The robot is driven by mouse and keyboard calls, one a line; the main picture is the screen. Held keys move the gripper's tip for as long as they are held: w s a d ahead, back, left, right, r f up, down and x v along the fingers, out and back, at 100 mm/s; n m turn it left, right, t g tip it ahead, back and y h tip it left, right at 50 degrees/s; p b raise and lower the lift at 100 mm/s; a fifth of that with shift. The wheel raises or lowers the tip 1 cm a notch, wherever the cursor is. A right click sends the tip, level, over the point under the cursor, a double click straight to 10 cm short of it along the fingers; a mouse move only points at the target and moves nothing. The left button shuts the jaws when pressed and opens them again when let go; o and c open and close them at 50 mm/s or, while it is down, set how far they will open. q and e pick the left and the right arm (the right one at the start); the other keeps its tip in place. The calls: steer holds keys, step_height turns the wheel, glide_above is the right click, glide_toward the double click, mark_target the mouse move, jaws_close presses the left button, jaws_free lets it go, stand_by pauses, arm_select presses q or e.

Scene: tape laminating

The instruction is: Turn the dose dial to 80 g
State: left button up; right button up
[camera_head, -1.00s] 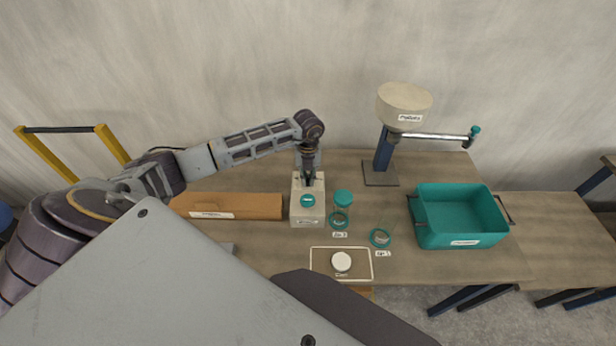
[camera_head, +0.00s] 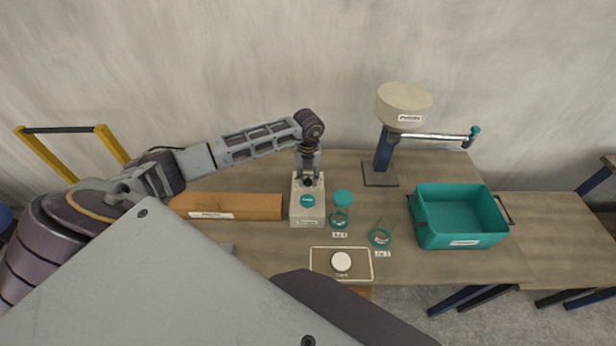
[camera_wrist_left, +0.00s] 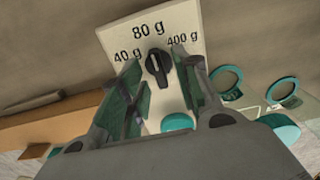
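The dose dial (camera_wrist_left: 157,68) is a black knob with a white mark on a pale panel. Its labels read 40 g, 80 g and 400 g. The knob stands nearly upright in the left wrist view, its white mark toward the 80 g label (camera_wrist_left: 148,30). My left gripper (camera_wrist_left: 160,92) is open, with one finger on each side of the dial and visible gaps to the knob. In the head view my left gripper (camera_head: 308,181) is at the back of the pale dispenser box (camera_head: 307,215), hiding the dial. My right gripper is not in view.
A teal button (camera_head: 307,200) is on the box.

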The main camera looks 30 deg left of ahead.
mark_target(308, 179)
arm_select(q)
step_height(308, 179, up, 12)
stand_by(0.6)
steer(key=shift+s+f, duration=0.1)
steer(key=shift+f, duration=0.1)
stand_by(0.5)
